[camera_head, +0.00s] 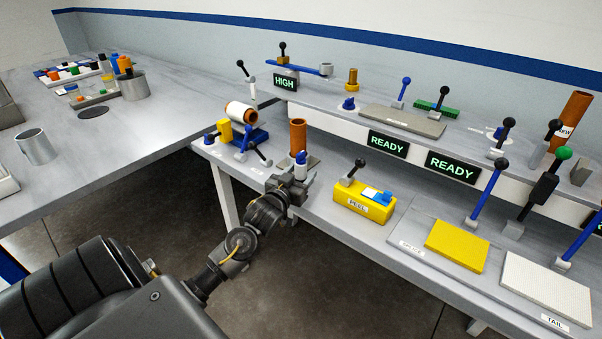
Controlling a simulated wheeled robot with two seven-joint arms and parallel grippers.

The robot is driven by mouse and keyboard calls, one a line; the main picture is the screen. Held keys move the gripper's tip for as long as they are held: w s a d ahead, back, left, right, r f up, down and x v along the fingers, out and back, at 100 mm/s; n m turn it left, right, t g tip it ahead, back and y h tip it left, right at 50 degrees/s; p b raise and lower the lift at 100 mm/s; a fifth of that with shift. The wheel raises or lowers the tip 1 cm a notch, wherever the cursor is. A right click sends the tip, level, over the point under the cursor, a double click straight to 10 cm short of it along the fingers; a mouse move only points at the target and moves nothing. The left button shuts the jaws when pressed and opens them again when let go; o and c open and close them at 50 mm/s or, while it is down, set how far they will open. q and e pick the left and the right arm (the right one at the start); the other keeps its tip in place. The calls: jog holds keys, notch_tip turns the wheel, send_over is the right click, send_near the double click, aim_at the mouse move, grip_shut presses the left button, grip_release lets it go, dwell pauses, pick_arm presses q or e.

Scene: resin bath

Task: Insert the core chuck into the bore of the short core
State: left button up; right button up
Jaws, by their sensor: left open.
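A short brown core (298,136) stands upright on a small plate on the long bench. Just in front of it stands a small white cylinder with a blue top (300,168), which looks like the core chuck. It is apart from the bore, and I cannot tell whether it touches the core's side. My left gripper (291,184) is open at the white cylinder, with its fingers low around or beside it. The fingers and wrist hide the cylinder's base. My right gripper is not in view.
A white roll on a blue stand (241,113) and a yellow cylinder (225,131) stand left of the core. A yellow PEEL block (364,200) with a black-knobbed lever is to the right. A raised shelf (333,121) runs behind. A tall brown tube (570,117) stands far right.

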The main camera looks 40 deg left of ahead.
pick_arm(q)
jog(key=shift+w+a, duration=0.1)
jog(key=shift+w, duration=0.3)
jog(key=shift+c, duration=0.3)
jog(key=c, duration=1.1)
jog(key=shift+r, duration=0.1)
jog(key=shift+c, duration=0.3)
